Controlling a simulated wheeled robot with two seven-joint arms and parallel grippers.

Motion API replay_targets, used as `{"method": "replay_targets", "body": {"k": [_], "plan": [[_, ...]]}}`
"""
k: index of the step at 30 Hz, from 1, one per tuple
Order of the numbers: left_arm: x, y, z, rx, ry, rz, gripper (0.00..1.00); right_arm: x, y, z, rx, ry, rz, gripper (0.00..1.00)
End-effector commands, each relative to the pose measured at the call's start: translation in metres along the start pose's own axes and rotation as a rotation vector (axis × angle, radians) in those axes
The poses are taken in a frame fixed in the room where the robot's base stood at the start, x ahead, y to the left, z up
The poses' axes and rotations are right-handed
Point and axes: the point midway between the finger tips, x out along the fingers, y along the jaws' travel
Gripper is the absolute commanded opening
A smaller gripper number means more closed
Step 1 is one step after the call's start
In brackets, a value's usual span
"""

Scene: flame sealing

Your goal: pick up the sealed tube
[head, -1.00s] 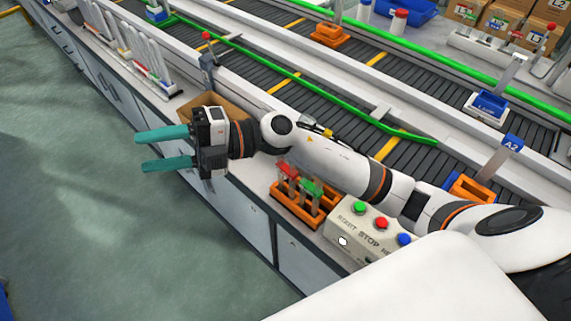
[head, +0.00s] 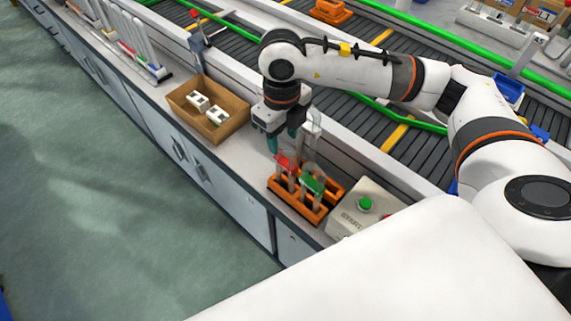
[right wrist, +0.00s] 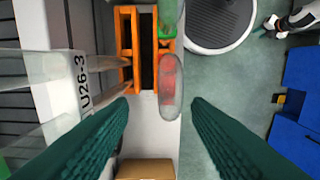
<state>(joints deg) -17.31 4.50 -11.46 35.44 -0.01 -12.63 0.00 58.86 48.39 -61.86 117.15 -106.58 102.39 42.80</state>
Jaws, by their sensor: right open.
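An orange rack (head: 290,203) on the bench holds clear tubes, one with a red part (head: 285,163) and one with a green part (head: 312,184). My right gripper (head: 282,143) points down above the rack's far left end. In the right wrist view its teal fingers (right wrist: 160,108) are open and apart. A clear tube with red inside (right wrist: 170,88) lies in line with the gap, just beyond the fingertips. A green part (right wrist: 168,30) and the orange rack (right wrist: 125,50) show behind it. I cannot tell which tube is sealed. My left gripper is out of view.
A cardboard box (head: 182,113) with white pieces stands left of the rack. A control box with a green button (head: 365,204) stands to its right. The conveyor runs behind.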

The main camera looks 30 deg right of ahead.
Motion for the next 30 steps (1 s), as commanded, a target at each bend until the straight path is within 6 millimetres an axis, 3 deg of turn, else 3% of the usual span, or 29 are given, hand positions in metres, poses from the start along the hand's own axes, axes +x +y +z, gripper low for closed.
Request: {"method": "replay_targets", "body": {"k": [7,15,23,26,30], "plan": [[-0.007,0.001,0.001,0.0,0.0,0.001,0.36,0.019,-0.004,-0.002,-0.002,-0.004,-0.003,0.45],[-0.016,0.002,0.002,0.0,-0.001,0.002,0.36,0.056,-0.007,-0.005,-0.002,-0.003,-0.003,0.45],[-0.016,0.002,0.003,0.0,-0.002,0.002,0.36,0.061,-0.007,-0.006,-0.002,0.001,-0.002,0.45],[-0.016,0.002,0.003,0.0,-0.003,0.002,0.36,0.061,-0.007,-0.006,-0.002,0.001,-0.003,0.33],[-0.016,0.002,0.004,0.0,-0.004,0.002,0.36,0.061,-0.007,-0.006,-0.002,0.001,-0.003,0.1]]}}
